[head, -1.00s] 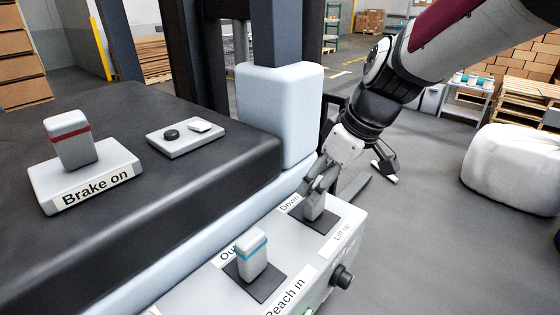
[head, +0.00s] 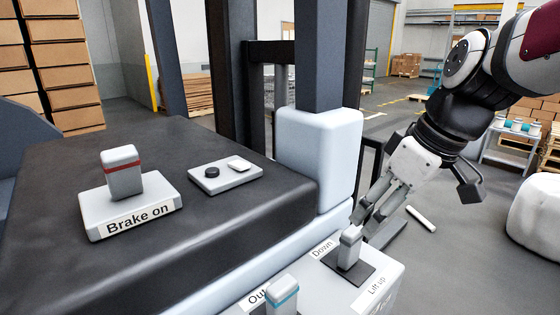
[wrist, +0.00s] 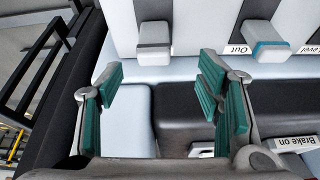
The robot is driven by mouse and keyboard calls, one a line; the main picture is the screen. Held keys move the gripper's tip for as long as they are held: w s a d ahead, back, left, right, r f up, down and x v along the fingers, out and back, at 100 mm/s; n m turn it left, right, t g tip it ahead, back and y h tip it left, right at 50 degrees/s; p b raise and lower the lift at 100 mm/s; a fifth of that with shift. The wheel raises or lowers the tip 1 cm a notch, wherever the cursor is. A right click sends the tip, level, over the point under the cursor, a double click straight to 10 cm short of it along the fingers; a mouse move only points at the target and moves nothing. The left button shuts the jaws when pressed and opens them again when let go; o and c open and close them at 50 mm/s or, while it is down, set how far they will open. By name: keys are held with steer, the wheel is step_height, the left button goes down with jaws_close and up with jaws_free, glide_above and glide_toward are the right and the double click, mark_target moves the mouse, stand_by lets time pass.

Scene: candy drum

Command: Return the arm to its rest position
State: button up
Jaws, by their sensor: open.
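My gripper (head: 362,212) is open and empty, just above and behind the grey lift lever (head: 349,250) in the head view. In the wrist view my gripper (wrist: 161,76) shows its two green-padded fingers spread wide. The lift lever (wrist: 154,40) stands beyond the gap between them, clear of both fingers. My arm reaches down from the upper right in the head view. The lever stands on a light control panel (head: 330,285) between the labels "Down" and "Lift up".
A blue-banded lever (head: 283,294) is at the lower edge. A red-banded brake lever (head: 122,172) stands on the dark cover (head: 60,165). A light block (head: 325,150) and dark mast posts rise left of my gripper. Open floor (head: 470,245) lies to the right.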

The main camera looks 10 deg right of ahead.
steer(key=s+a+f+m+h, duration=0.1)
steer(key=s+m, duration=0.5)
steer(key=s, duration=0.8)
step_height(320, 180, down, 2)
steer(key=shift+f+m+t+h, duration=0.1)
steer(key=shift+m+t+h, duration=0.25)
steer(key=shift+h, duration=0.45)
stand_by(0.8)
